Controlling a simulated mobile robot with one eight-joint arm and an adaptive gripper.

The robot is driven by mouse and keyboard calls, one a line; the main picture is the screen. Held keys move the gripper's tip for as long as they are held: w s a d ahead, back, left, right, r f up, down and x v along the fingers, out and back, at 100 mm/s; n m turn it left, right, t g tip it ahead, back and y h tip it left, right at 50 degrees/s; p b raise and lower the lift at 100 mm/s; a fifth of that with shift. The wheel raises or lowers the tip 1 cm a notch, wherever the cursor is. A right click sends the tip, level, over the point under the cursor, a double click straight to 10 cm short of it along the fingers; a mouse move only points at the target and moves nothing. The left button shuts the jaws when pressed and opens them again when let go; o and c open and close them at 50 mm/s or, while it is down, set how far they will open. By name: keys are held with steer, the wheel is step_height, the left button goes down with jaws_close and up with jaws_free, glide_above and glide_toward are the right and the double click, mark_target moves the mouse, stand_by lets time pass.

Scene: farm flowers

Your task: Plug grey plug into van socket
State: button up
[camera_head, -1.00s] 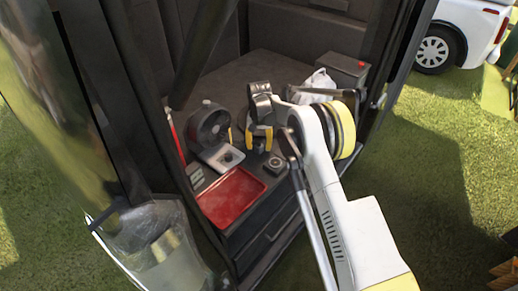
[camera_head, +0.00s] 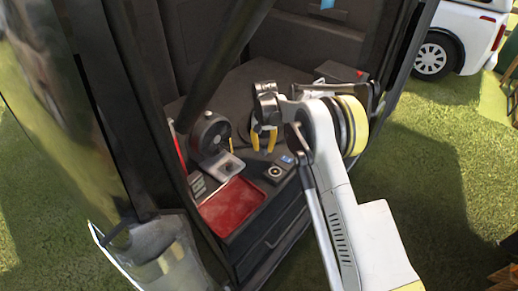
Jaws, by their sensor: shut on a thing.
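My gripper (camera_head: 264,140), with yellow fingers, points down over the floor of the dark van's cargo space, left of my white and yellow arm. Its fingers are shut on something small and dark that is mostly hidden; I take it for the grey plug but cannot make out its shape. A small dark box with a round, light-rimmed opening (camera_head: 275,172), possibly the van socket, sits below and right of the fingers, apart from them. A small blue patch (camera_head: 288,159) shows beside it.
A red tray (camera_head: 232,206) lies at the van floor's front edge. A dark round device (camera_head: 210,132) and a light square plate (camera_head: 222,166) stand left of the gripper. A dark door frame (camera_head: 150,120) bounds the left. A grey box (camera_head: 340,72) stands behind my arm.

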steer(key=s+d+r+p, duration=0.2)
steer(key=s+d+r, duration=0.2)
steer(key=d, duration=0.5)
steer(key=shift+r+p, duration=0.4)
steer(key=shift+r, duration=0.5)
steer(key=b, duration=0.4)
glide_above(275, 171)
steer(key=shift+f, duration=0.1)
steer(key=shift+f, duration=0.15)
steer(key=shift+f+b, duration=1.6)
steer(key=shift+f, duration=1.2)
steer(key=shift+f+b, duration=0.6)
steer(key=shift+b, duration=0.05)
